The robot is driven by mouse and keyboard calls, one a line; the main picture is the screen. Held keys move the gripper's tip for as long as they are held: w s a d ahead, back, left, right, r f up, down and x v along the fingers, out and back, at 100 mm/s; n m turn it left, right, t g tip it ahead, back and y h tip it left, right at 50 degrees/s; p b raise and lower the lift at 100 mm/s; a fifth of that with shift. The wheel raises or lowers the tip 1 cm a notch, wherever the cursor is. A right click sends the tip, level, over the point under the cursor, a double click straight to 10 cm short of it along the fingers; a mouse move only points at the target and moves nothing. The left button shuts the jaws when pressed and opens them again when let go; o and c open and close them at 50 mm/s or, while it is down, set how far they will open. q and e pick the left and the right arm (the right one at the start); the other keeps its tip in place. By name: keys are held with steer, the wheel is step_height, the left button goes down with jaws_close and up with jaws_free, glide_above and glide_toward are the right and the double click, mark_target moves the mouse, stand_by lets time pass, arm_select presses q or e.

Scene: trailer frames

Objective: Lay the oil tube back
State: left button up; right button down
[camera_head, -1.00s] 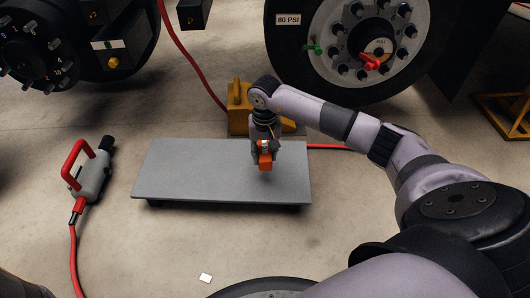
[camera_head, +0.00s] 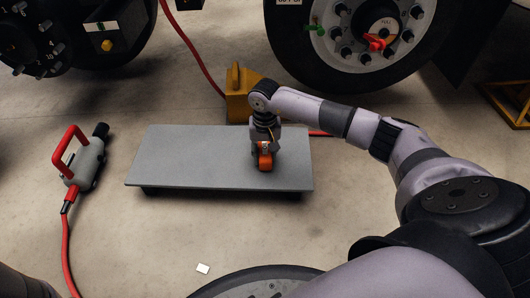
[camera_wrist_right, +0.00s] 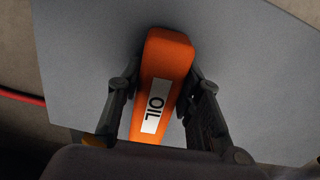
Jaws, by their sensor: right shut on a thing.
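The oil tube is orange with a white label reading OIL; it shows in the right wrist view (camera_wrist_right: 170,55) and in the head view (camera_head: 265,161). My right gripper (camera_head: 264,150) is over the right part of the grey platform (camera_head: 190,160). In the right wrist view its two fingers (camera_wrist_right: 157,95) are on both sides of the tube, shut on it. The tube is at or just above the platform's surface; I cannot tell if it touches. The tube's near end is hidden by the gripper. My left gripper is not in view.
A yellow box (camera_head: 240,106) stands behind the platform. A red-handled grey tool (camera_head: 82,160) with a red hose is on the floor to the left. Large wheels (camera_head: 365,45) stand at the back. A small white card (camera_head: 203,268) lies on open floor in front.

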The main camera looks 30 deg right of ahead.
steer(key=shift+f+b, duration=0.35)
steer(key=shift+f, duration=0.05)
stand_by(0.4)
steer(key=c, duration=1.1)
jaws_free()
steer(key=shift+o, duration=0.2)
